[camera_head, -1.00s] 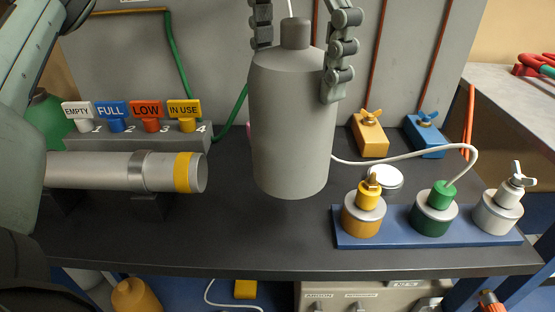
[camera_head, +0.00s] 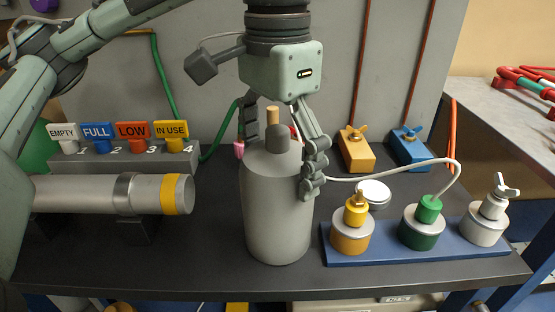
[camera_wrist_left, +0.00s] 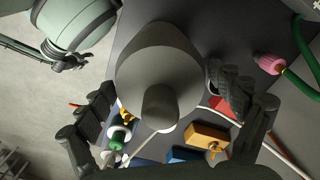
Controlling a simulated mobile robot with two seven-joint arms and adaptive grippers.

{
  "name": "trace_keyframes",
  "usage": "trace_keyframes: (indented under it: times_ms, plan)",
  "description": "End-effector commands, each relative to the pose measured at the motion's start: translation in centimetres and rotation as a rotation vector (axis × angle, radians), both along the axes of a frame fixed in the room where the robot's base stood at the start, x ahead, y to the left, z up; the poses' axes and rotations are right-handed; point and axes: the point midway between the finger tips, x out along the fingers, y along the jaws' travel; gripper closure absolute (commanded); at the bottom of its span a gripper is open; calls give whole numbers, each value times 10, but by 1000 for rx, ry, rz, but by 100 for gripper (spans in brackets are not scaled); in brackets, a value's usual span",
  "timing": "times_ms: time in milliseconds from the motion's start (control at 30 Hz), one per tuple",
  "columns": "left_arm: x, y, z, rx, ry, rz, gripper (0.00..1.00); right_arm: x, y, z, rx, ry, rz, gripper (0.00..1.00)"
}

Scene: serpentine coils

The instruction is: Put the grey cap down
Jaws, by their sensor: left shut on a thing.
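The grey cap (camera_head: 278,212) is a tall grey cylinder with rounded shoulders and a small knob on top. In the head view it is upright near the middle of the dark bench (camera_head: 215,275). Its lower end is close to the bench top; I cannot tell whether it touches. My left gripper (camera_head: 281,150) comes from above and is shut on the cap's upper part, one finger on each side. In the left wrist view the cap (camera_wrist_left: 158,70) lies between the dark fingers. A dark claw-like part of mine at that view's upper left may be my right gripper (camera_wrist_left: 70,62), too small to read.
A blue rack (camera_head: 420,243) with several valve-topped bottles stands to the right, close to the cap. A white disc (camera_head: 374,193) lies behind it. A grey horizontal cylinder (camera_head: 90,194) with a yellow band is left. Labelled tags, orange and blue blocks and hoses are behind.

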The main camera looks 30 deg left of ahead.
Motion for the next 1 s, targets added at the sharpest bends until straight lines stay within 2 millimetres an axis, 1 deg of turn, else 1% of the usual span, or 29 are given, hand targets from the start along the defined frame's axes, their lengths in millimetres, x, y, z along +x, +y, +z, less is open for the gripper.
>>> trace_keyframes:
  times_ms: [167,200,233,533,667,767,867,1000]
  plan:
    - [0,0,-2,0,-1,0,53,1,2,0,3,-1,-1,60]
    - [0,0,-3,0,0,0,4,1,2,0,4,0,-2,60]
    - [0,0,-2,0,0,0,0,1,3,0,4,0,-2,60]
    - [0,0,-2,0,0,0,0,-1,3,-1,4,4,-2,60]
    - [0,0,3,0,-1,0,0,-3,3,-1,3,7,-2,60]
    - [1,-1,15,-1,-4,1,0,-4,2,-1,3,9,-2,60]
    - [1,-1,35,-2,-5,0,0,-5,1,-1,1,11,-2,60]
    - [1,-1,69,0,-5,0,0,-2,1,3,0,6,-1,60]
